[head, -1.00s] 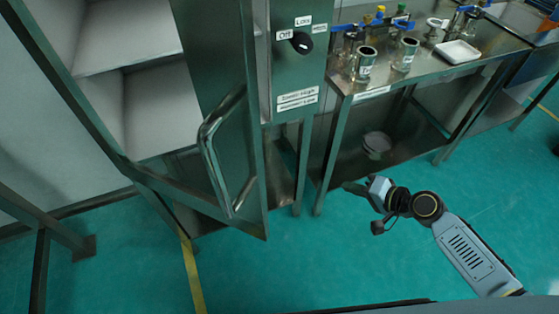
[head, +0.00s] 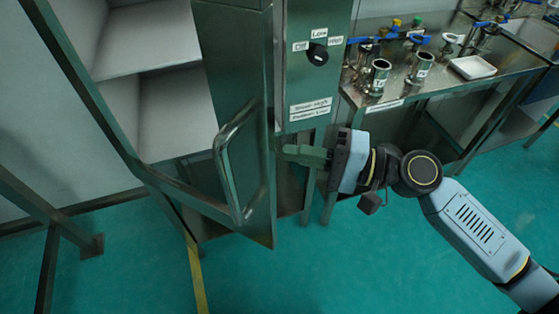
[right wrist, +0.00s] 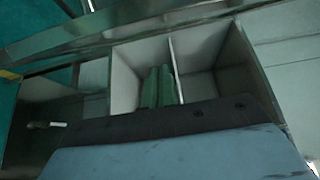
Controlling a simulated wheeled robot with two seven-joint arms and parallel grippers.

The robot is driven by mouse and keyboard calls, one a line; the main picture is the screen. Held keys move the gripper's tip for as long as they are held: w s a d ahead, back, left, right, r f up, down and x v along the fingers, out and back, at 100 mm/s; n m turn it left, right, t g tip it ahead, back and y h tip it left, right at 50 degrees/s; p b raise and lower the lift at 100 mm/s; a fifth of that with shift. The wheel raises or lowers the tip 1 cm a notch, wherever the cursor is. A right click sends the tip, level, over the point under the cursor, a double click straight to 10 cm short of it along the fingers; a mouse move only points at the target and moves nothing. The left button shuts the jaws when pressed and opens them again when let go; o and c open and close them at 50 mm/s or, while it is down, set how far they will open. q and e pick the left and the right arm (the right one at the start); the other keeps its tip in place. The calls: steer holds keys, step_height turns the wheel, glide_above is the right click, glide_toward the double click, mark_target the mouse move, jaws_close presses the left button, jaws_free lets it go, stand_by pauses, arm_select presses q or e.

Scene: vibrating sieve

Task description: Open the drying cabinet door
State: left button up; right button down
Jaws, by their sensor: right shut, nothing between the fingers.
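The drying cabinet door (head: 228,70) stands partly open in the head view, with a long metal bar handle (head: 222,160) on its face. The pale shelved inside of the cabinet (head: 175,110) shows to its left. My right gripper (head: 290,152) is shut and empty. In the head view its fingertips are just right of the door's right edge, at about the height of the handle; I cannot tell whether they touch it. In the right wrist view the closed fingers (right wrist: 161,72) point toward pale compartments (right wrist: 205,60). My left gripper is out of view.
A control panel with a black knob (head: 317,54) is right of the door. A metal bench (head: 440,85) with metal cups and a white tray (head: 472,67) stands further right. A metal frame (head: 50,215) is at the lower left. The green floor (head: 330,270) in front is clear.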

steer(key=shift+s+a+p, duration=0.8)
steer(key=shift+s+a, duration=0.75)
steer(key=shift+a, duration=0.2)
